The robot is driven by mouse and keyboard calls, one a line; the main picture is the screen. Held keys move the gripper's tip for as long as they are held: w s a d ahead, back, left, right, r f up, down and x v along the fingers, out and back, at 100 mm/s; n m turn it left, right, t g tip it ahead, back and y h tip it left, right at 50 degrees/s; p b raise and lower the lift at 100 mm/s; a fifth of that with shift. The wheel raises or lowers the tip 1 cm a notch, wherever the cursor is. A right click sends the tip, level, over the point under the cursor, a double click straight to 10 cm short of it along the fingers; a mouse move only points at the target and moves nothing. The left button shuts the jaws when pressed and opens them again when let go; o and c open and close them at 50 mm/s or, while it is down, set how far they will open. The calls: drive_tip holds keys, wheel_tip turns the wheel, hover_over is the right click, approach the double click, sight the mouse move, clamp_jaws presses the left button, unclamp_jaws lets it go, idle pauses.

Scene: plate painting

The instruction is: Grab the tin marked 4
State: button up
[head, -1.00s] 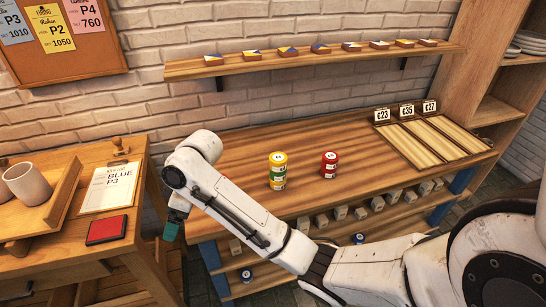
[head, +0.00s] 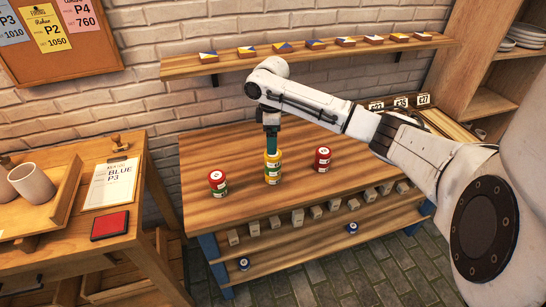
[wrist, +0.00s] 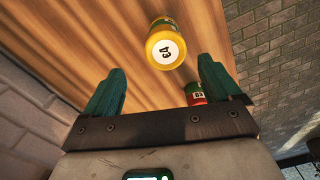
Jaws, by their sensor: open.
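A yellow tin (head: 272,157) tops a stack with green below it, near the middle of the wooden bench. In the wrist view its round white label (wrist: 167,50) shows a sideways mark that includes a 4. My gripper (head: 271,148) points down over this stack. In the wrist view my gripper (wrist: 162,64) is open and empty, its teal fingers apart. The yellow tin shows between and beyond the fingertips, not clasped. In the head view the fingertips are too small to judge the gap to the lid.
A red-topped stack with green (head: 217,183) stands left of the yellow one; a red stack (head: 322,159) stands right. Price cards (head: 400,102) and trays are at the bench's right end. A wall shelf (head: 310,53) with small tiles runs behind my arm. Bare bench (head: 240,210) lies in front.

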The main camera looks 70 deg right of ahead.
sight(273, 158)
drive_tip(key=f, duration=0.1)
drive_tip(key=f+p, duration=0.1)
drive_tip(key=f, duration=0.3)
drive_tip(key=shift+s+a+f, duration=0.2)
drive_tip(key=shift+s+a, duration=0.15)
drive_tip(key=shift+f, duration=0.55)
drive_tip(key=shift+c, duration=0.4)
drive_tip(key=c, duration=1.1)
drive_tip(key=shift+r, duration=0.1)
drive_tip(key=shift+c, duration=0.2)
